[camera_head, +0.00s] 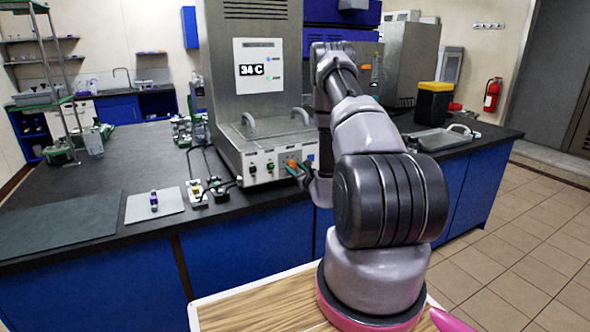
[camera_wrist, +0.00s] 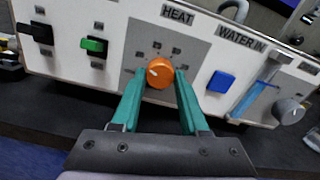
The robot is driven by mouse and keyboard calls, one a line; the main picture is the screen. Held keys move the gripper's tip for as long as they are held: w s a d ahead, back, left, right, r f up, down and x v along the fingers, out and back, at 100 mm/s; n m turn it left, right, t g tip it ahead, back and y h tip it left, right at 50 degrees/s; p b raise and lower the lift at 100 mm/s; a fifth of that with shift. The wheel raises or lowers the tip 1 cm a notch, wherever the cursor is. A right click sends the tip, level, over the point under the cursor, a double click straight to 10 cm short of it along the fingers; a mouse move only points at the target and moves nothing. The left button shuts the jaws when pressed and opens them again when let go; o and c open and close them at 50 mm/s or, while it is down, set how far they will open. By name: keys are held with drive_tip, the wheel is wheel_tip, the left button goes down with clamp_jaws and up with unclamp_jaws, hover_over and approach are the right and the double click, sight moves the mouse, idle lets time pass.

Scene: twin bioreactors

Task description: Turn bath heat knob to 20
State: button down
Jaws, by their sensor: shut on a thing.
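The orange heat knob (camera_wrist: 160,73) sits on a grey dial plate under the label HEAT in the wrist view, with a pale pointer mark on its left side. Small numbers around the dial are too blurred to read. My gripper (camera_wrist: 160,80) has its two green fingers on either side of the knob, shut on it. In the head view the knob shows as a small orange spot (camera_head: 292,163) on the front panel of the steel bath unit (camera_head: 262,138), with my gripper (camera_head: 298,168) at it. A display (camera_head: 251,70) on the unit reads 34 C.
Left of the dial are a black switch (camera_wrist: 40,33) and a green switch (camera_wrist: 94,45). Right of it are a blue button (camera_wrist: 221,81), a WATER IN valve with a blue lever (camera_wrist: 254,93), and a grey knob (camera_wrist: 288,111). The dark counter (camera_head: 100,180) runs below the panel.

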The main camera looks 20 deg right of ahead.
drive_tip(key=shift+c, duration=2.1)
unclamp_jaws()
drive_tip(key=shift+f, duration=0.15)
drive_tip(key=s, duration=1.1)
drive_tip(key=shift+d, duration=0.2)
